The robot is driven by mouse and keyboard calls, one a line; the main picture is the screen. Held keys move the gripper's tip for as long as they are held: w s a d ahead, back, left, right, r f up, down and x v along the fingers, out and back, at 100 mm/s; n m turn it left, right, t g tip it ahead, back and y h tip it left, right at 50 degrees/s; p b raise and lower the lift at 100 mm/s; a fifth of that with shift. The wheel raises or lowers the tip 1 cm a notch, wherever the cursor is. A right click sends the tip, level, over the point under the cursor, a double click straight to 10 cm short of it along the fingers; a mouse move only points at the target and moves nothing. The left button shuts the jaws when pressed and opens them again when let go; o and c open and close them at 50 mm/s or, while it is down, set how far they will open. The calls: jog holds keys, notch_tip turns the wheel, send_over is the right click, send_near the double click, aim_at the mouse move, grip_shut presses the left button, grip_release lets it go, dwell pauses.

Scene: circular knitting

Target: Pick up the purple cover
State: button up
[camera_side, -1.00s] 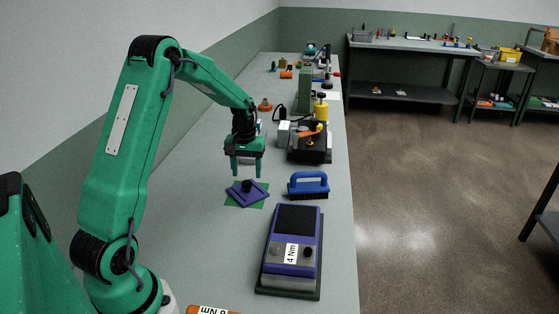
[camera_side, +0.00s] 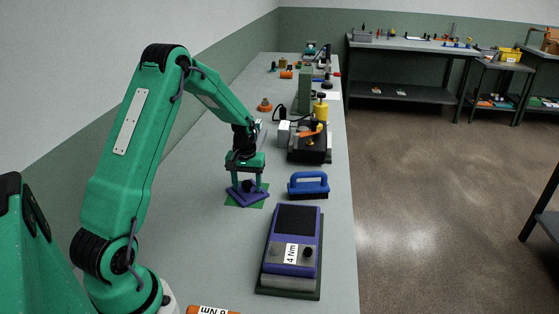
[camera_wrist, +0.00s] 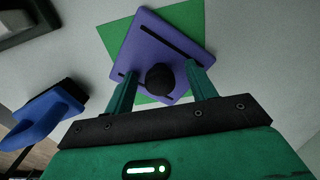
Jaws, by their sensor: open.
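The purple cover (camera_side: 237,195) is a flat square plate with a round black knob on top. It lies turned at an angle on a green square (camera_side: 258,204) on the bench. My gripper (camera_side: 247,187) is down at the cover, pointing downward. In the wrist view my gripper's fingers (camera_wrist: 160,84) stand apart, one on each side of the knob. I see gaps between the fingers and the knob.
A blue-handled brush (camera_side: 309,184) stands just right of the cover. A purple device labelled 4 Nm (camera_side: 294,240) lies nearer on the bench. A black fixture with a yellow bottle (camera_side: 320,110) stands farther back. The bench left of the cover is clear.

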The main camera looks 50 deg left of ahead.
aim_at(247, 182)
jog(key=shift+c, duration=0.3)
jog(key=c, duration=1)
jog(key=shift+r, duration=0.1)
jog(key=shift+r, duration=0.85)
notch_tip(247, 182, up, 2)
jog(key=shift+r, duration=0.25)
jog(key=d+r, duration=0.2)
jog(key=d, duration=0.2)
jog(key=d+r, duration=0.2)
jog(key=d, duration=0.1)
jog(key=d+r, duration=0.2)
jog(key=d, duration=0.2)
jog(key=shift+s+d+r, duration=0.15)
jog(key=shift+d+r, duration=0.15)
jog(key=shift+d, duration=0.05)
